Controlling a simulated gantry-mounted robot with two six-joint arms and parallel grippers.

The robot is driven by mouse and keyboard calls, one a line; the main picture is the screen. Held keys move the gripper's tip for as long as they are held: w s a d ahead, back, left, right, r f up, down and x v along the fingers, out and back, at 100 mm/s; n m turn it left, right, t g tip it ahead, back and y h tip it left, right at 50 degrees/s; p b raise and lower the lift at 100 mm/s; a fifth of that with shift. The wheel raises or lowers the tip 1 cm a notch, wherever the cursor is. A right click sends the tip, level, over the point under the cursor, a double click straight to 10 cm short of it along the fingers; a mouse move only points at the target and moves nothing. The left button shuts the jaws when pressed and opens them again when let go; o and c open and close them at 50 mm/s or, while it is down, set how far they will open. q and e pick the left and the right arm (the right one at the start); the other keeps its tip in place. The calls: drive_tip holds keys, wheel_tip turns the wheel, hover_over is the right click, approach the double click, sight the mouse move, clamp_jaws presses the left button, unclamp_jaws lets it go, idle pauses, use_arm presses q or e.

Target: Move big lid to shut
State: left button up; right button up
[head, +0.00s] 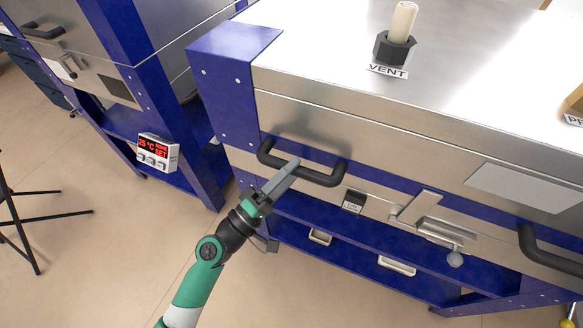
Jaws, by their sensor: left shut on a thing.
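The big lid (330,112) is the wide steel cover of the kiln, with a blue corner at its left end. It looks low and about level over the kiln body; I cannot tell whether a narrow gap is left under its front edge. A black bar handle (322,178) is on the steel front, at the left. My left gripper (287,177) is shut on this handle, near its middle, and its fingers hide part of the bar. My right gripper is not in view.
A second black handle (535,247) and a latch lever with a ball knob (454,258) are on the front, to the right. A vent plug (396,48) stands on top. A controller with a red display (157,152) is at the left. Floor at lower left is mostly clear.

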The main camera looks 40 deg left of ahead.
use_arm(q)
drive_tip(key=shift+r, duration=0.1)
idle(0.5)
drive_tip(key=b+v, duration=0.2)
drive_tip(key=v, duration=0.9)
drive_tip(key=shift+s, duration=0.3)
